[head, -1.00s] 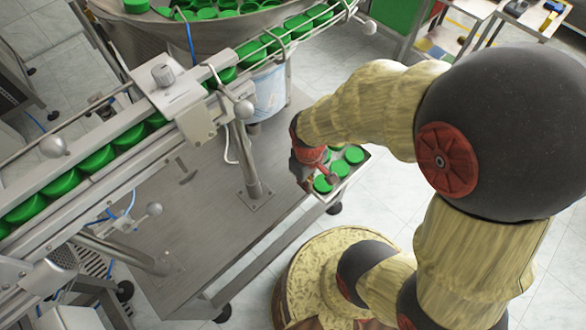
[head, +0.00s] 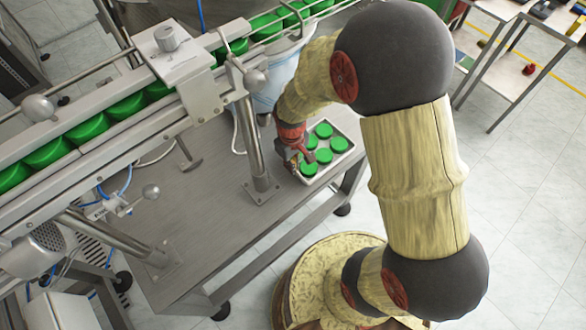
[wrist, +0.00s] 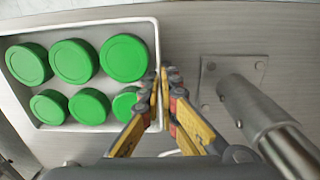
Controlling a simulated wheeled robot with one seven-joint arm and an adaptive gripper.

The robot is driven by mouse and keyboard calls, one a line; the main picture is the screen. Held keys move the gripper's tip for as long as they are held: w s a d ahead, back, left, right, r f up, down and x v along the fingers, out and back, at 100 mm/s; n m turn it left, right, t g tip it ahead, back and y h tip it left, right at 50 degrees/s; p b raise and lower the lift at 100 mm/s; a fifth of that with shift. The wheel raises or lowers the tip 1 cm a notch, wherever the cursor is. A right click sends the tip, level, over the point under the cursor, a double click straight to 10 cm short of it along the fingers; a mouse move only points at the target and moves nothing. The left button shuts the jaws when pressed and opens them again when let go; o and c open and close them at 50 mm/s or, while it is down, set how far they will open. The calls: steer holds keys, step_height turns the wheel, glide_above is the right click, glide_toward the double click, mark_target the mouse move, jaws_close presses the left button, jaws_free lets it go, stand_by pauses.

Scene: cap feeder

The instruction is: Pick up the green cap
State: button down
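Several green caps lie flat in a white tray in two rows; one is the upper right cap (wrist: 123,57) in the wrist view. The lower right cap (wrist: 125,103) is partly hidden behind my left finger. The tray (wrist: 153,40) fills the left of the wrist view and also shows in the head view (head: 341,163), at the table's right end. My gripper (wrist: 166,74) is at the tray's right wall in the wrist view, its fingertips close together with no cap between them. In the head view my gripper (head: 294,160) is at the tray's left side.
A metal post (head: 251,150) with a square foot stands on the steel table (head: 205,205), close to the tray and gripper. A conveyor rail (head: 60,160) carrying green caps runs above the table. A white bucket (head: 278,75) is behind my wrist.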

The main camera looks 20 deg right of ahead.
steer(key=shift+f, duration=0.65)
steer(key=c, duration=2)
jaws_free()
steer(key=shift+c, duration=0.2)
